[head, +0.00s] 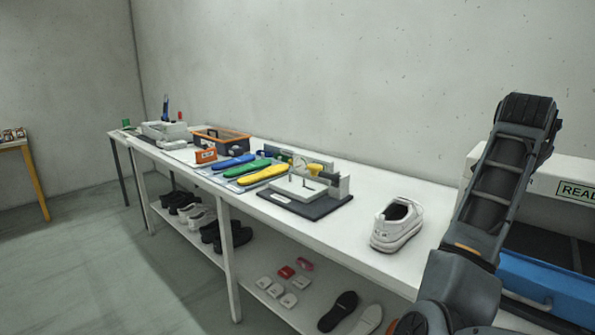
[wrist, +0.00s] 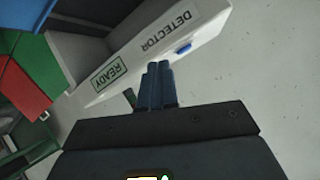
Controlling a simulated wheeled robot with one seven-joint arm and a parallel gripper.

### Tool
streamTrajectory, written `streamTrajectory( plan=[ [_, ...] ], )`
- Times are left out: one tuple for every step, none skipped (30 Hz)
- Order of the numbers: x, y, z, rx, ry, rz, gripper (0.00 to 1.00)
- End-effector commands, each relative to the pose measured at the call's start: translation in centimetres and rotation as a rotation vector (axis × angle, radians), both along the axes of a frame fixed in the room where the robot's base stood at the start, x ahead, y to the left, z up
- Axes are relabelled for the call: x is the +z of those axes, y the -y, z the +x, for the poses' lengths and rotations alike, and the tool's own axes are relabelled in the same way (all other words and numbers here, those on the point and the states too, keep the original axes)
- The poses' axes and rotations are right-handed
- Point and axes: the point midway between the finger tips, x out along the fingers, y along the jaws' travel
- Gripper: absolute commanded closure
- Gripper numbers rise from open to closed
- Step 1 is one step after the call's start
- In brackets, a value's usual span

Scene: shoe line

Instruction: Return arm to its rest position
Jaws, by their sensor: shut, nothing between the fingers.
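My arm (head: 500,175) rises at the right of the head view, folded upward in front of the detector. My gripper (wrist: 160,72) shows in the wrist view with its two fingers together and nothing between them. In the head view the gripper's fingers cannot be made out. Beyond the fingers in the wrist view is the white detector housing (wrist: 150,55), seen upside down, with a green READY label. The fingers appear apart from it, though the exact gap cannot be told.
A long white table (head: 345,217) runs along the wall. A white shoe (head: 397,224) stands near its right end. Blue, green and yellow insoles, a press fixture (head: 305,190) and an orange-rimmed crate (head: 221,140) stand farther left. A blue tray (head: 548,285) is at the detector.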

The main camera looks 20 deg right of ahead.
Motion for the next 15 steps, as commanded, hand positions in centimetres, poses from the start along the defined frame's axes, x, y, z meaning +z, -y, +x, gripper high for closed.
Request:
streamTrajectory(
  plan=[
    [-1.3,-0.4,-0.1,0.022,-0.032,-0.041,1.00],
    [-1.9,-0.6,-0.2,0.036,-0.048,-0.069,1.00],
    [-2.8,-1.0,-0.3,0.057,-0.070,-0.108,1.00],
    [-3.4,-1.3,-0.2,0.075,-0.086,-0.138,1.00],
    [-4.0,-1.6,-0.3,0.092,-0.101,-0.167,1.00],
    [-4.8,-2.1,-0.4,0.117,-0.120,-0.204,1.00],
    [-5.4,-2.5,-0.4,0.138,-0.135,-0.231,1.00],
    [-6.0,-2.9,-0.5,0.158,-0.149,-0.259,1.00],
    [-6.8,-3.6,-0.5,0.186,-0.166,-0.294,1.00],
    [-7.4,-4.1,-0.6,0.207,-0.179,-0.319,1.00],
    [-8.1,-4.6,-0.7,0.229,-0.191,-0.344,1.00],
    [-8.9,-5.3,-0.8,0.262,-0.208,-0.376,1.00],
    [-9.6,-5.9,-0.9,0.284,-0.219,-0.400,1.00],
    [-10.2,-6.5,-1.0,0.309,-0.229,-0.422,1.00],
    [-11.0,-7.4,-1.2,0.342,-0.242,-0.451,1.00]
  ],
)
